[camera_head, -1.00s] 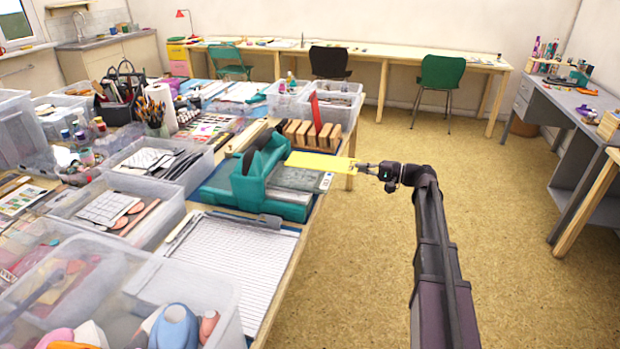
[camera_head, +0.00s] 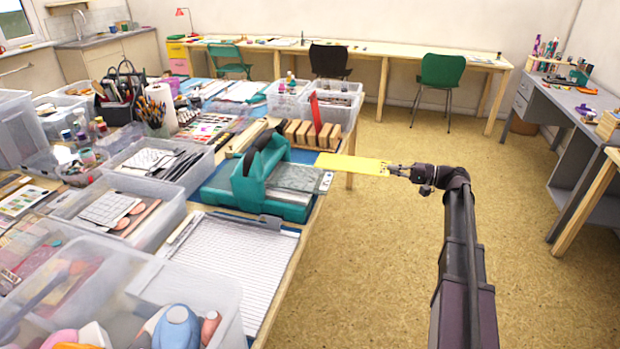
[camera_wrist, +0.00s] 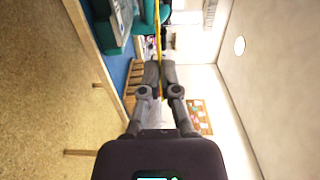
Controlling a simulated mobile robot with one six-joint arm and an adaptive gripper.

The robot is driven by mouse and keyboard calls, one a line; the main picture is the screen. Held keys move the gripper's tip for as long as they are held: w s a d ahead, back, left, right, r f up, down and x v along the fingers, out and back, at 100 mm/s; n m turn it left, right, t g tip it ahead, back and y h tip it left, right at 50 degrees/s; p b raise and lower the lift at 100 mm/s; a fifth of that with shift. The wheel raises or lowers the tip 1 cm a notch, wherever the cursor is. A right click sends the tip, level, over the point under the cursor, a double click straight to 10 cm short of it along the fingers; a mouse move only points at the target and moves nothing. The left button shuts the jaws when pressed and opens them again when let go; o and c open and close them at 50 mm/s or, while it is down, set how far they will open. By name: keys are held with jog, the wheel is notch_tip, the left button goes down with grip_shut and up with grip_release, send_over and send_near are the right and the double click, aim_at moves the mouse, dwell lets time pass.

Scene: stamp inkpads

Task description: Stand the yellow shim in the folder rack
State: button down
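The yellow shim (camera_head: 352,164) is a thin flat plate, held out to the left of my gripper (camera_head: 395,169) beside the table edge. In the wrist view the shim (camera_wrist: 157,32) shows nearly edge-on as a thin strip between the fingertips. My gripper (camera_wrist: 158,76) is shut on its end. The folder rack (camera_head: 300,131) is a row of upright wooden blocks with slots, at the far right corner of the table.
A teal press (camera_head: 250,183) with a grey plate stands at the table edge, left of the shim. Clear bins (camera_head: 338,107) stand behind the rack.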

jog(key=r+v, duration=0.1)
jog(key=v, duration=0.6)
jog(key=shift+p, duration=0.45)
jog(key=shift+r+p, duration=0.3)
jog(key=shift+p, duration=0.15)
